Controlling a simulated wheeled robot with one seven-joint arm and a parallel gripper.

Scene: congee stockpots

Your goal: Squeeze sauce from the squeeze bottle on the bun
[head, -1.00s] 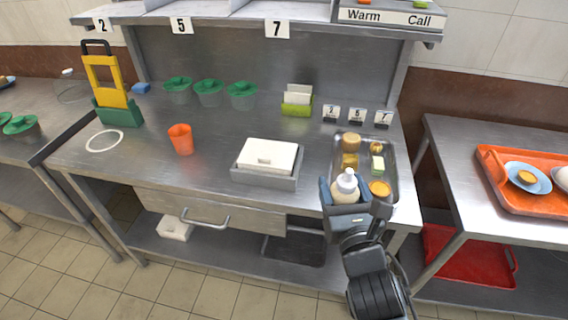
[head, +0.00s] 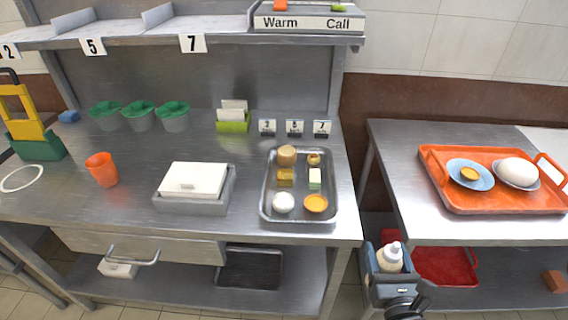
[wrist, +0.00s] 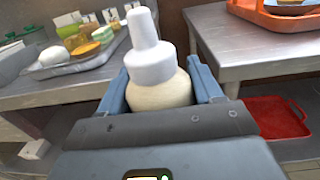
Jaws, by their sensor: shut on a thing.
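My gripper (head: 388,262) is shut on the squeeze bottle (head: 391,257), a cream bottle with a white cap and nozzle. It holds the bottle nozzle up, in front of the gap between the two tables. In the wrist view the bottle (wrist: 158,85) stands between the blue fingers. A round white bun-like thing (head: 283,202) lies on the steel tray (head: 264,213), left of my gripper. Another, larger white bun-like thing (head: 517,172) sits on a dish on the orange tray (head: 470,206), to the right. I see no sauce on either.
The steel tray also holds several small food pieces. A blue plate (head: 459,178) with an orange round piece is on the orange tray. A white-lidded box (head: 193,180) and an orange cup (head: 102,170) stand on the left table. A red tray (head: 445,266) lies low under the right table.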

